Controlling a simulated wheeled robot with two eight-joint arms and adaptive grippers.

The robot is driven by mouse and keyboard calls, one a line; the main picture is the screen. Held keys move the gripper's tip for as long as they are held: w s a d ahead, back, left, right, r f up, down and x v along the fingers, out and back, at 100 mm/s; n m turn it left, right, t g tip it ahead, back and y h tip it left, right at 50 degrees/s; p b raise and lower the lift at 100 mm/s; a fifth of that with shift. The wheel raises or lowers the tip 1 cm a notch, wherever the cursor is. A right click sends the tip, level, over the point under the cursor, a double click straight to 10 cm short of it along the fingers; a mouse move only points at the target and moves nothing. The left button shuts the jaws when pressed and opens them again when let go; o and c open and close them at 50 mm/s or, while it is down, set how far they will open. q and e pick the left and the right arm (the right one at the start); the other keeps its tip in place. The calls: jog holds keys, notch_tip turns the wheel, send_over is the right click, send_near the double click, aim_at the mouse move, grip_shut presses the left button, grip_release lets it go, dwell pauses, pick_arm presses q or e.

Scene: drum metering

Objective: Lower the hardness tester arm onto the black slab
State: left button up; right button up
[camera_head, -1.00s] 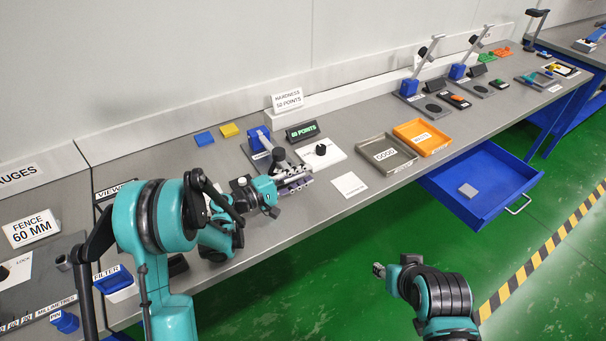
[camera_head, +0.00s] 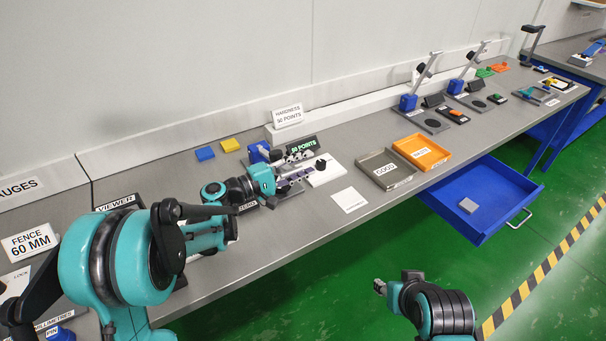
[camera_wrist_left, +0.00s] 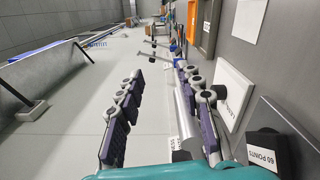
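The hardness tester's blue post (camera_head: 258,152) stands behind my left gripper (camera_head: 296,170), next to a dark display with green lettering (camera_head: 303,145). In the left wrist view my left gripper (camera_wrist_left: 163,112) has its two purple-padded fingers apart. A silver bar (camera_wrist_left: 186,112), which may be the tester arm, shows between them, close to the right finger. I cannot tell whether they touch. The display block (camera_wrist_left: 268,155) is at lower right there. I cannot make out the black slab; my gripper covers that area. My right gripper (camera_head: 380,287) hangs over the green floor, too small to read.
A white block with a black knob (camera_head: 322,178) is close beside my left gripper. A white card (camera_head: 349,200), the GOOD tray (camera_head: 367,163) and the orange tray (camera_head: 421,152) lie to the right. Similar blue-posted stands (camera_head: 408,103) are farther along. A blue drawer (camera_head: 480,215) hangs open.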

pick_arm(q)
jog(key=shift+r, duration=0.1)
jog(key=v, duration=0.9)
dwell(0.8)
